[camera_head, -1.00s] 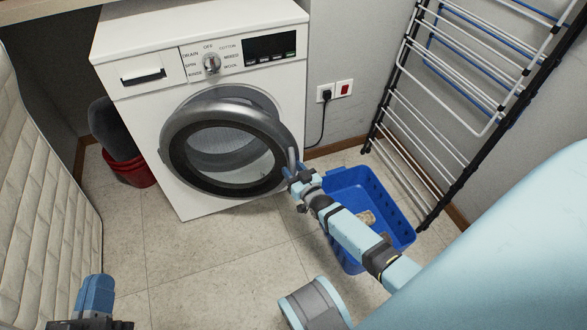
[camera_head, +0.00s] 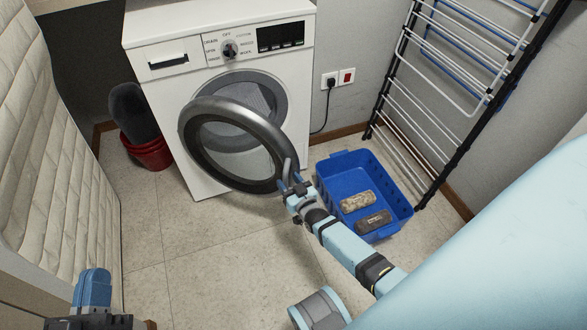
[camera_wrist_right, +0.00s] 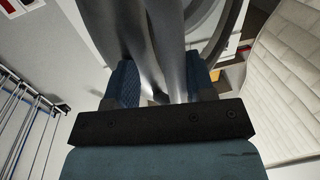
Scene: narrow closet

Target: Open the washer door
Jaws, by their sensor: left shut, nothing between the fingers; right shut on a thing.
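The white washer (camera_head: 220,85) stands against the back wall. Its round door (camera_head: 200,148), with a dark grey ring and clear glass, stands partly open, swung out from the front, and the drum opening (camera_head: 265,90) shows behind it. My right gripper (camera_head: 292,186) is shut on the door handle (camera_head: 288,168) at the door's right edge. In the right wrist view the grey handle (camera_wrist_right: 160,50) passes between the blue fingers. My left gripper (camera_head: 90,318) is at the lower left corner, far from the washer; its fingertips are hard to make out.
A blue basket (camera_head: 335,165) with two rolled items stands right of the door, close to my right arm. A drying rack (camera_head: 440,130) leans at the right. A red bucket (camera_head: 152,155) is left of the washer. A quilted panel (camera_head: 45,160) borders the left. The middle floor is clear.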

